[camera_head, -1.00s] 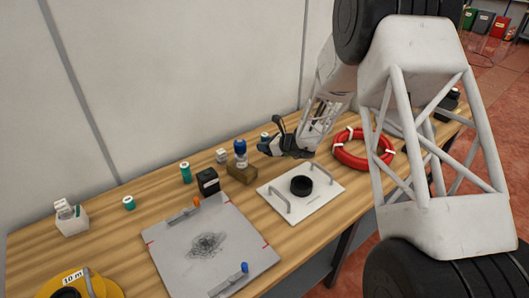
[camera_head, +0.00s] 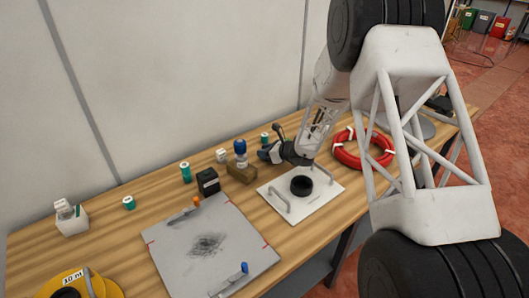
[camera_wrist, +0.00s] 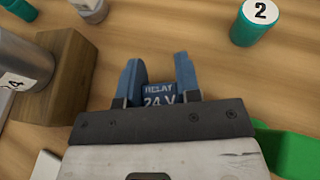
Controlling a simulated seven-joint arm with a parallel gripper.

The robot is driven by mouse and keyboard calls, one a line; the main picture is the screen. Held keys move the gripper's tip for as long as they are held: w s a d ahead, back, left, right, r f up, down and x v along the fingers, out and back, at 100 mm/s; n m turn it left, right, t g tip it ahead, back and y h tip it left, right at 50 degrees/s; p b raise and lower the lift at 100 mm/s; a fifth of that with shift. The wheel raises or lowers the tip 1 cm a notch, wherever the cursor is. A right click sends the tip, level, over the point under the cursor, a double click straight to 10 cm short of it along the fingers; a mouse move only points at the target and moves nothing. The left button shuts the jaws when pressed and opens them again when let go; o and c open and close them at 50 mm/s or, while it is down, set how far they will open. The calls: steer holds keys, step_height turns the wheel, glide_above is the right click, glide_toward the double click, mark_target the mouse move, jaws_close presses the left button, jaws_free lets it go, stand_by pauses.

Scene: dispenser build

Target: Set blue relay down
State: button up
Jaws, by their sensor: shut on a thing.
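The blue relay (camera_wrist: 158,93), marked "RELAY 24 V", is between the two blue fingers of my gripper (camera_wrist: 158,75) in the wrist view. The gripper is shut on it. The wooden tabletop lies beneath; whether the relay touches it I cannot tell. In the head view my gripper (camera_head: 265,155) is low over the table, just right of the wooden block (camera_head: 241,173). The relay cannot be made out there.
A teal can marked 2 (camera_wrist: 255,22) stands ahead to the right. The wooden block (camera_wrist: 62,80) and a metal cylinder (camera_wrist: 22,72) are close on the left. A green object (camera_wrist: 288,152) is at lower right. A white plate with handles (camera_head: 318,180) lies nearby.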

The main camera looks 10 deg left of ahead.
steer(key=shift+f, duration=0.15)
steer(key=o, duration=0.9)
steer(key=shift+s+d+r, duration=0.1)
steer(key=shift+d+r, duration=0.25)
steer(key=v, duration=1.1)
steer(key=shift+s+d, duration=0.1)
steer(key=shift+s, duration=0.05)
